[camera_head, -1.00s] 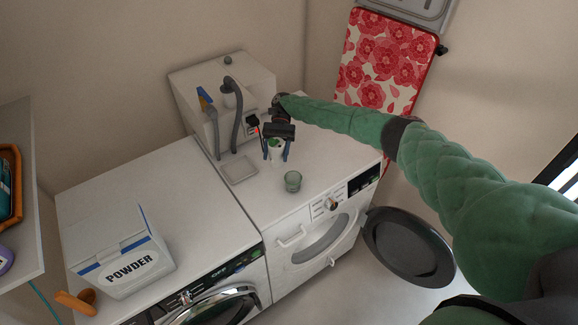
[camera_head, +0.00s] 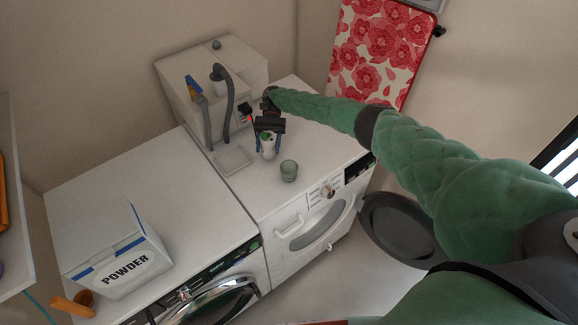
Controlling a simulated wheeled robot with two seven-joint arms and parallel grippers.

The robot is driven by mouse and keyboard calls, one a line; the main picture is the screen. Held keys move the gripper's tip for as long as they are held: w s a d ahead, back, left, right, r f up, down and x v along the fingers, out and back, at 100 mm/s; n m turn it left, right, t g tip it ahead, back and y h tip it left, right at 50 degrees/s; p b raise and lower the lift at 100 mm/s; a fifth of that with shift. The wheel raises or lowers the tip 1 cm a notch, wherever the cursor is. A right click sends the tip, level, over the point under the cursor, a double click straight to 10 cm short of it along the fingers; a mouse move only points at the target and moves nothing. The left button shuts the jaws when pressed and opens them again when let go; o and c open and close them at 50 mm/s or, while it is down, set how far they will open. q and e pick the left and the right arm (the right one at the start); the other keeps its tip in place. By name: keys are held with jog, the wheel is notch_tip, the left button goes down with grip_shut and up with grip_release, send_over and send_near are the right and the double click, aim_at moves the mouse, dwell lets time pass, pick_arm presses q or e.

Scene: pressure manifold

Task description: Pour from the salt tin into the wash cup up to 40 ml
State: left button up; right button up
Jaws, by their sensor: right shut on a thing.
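The salt tin (camera_head: 268,151), small and white with green on its upper part, is between the fingers of my right gripper (camera_head: 268,145). The gripper is shut on it over the back part of the right-hand machine's top. The tin looks roughly upright; whether its base touches the top I cannot tell. The wash cup (camera_head: 289,171), a small greenish cup, stands near the front edge of that machine, in front and to the right of the tin and apart from it. Its contents are too small to read. My left gripper is not in view.
A grey-white box unit (camera_head: 180,78) with dark hoses stands behind. A shallow square tray (camera_head: 232,160) lies left of the tin. A POWDER box (camera_head: 118,262) stands on the left machine. The right machine's round door (camera_head: 398,226) hangs open.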

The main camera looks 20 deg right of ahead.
aim_at(274, 140)
jog(key=shift+s+d+n+t, duration=0.2)
jog(key=shift+s+n+t, duration=0.2)
jog(key=shift+t, duration=0.2)
jog(key=shift+s+d+r+t, duration=0.1)
jog(key=shift+r+t, duration=0.05)
jog(key=shift+t, duration=0.15)
jog(key=shift+s+d+r+n+t, duration=0.1)
jog(key=shift+s+r+n+t, duration=0.2)
jog(key=shift+s+r+t, duration=0.3)
jog(key=shift+s+d+r+n+t+y, duration=0.2)
jog(key=shift+r+n+t+y, duration=0.1)
jog(key=shift+r+t, duration=0.25)
jog(key=t, duration=0.1)
jog(key=s+n+t, duration=0.1)
jog(key=r+n+t+y, duration=0.1)
jog(key=t, duration=0.1)
jog(key=shift+s+d+r, duration=0.1)
jog(key=shift+s+d, duration=0.15)
jog(key=shift+d, duration=0.1)
jog(key=shift+t, duration=0.25)
jog(key=shift+f+t, duration=0.4)
jog(key=shift+f, duration=0.2)
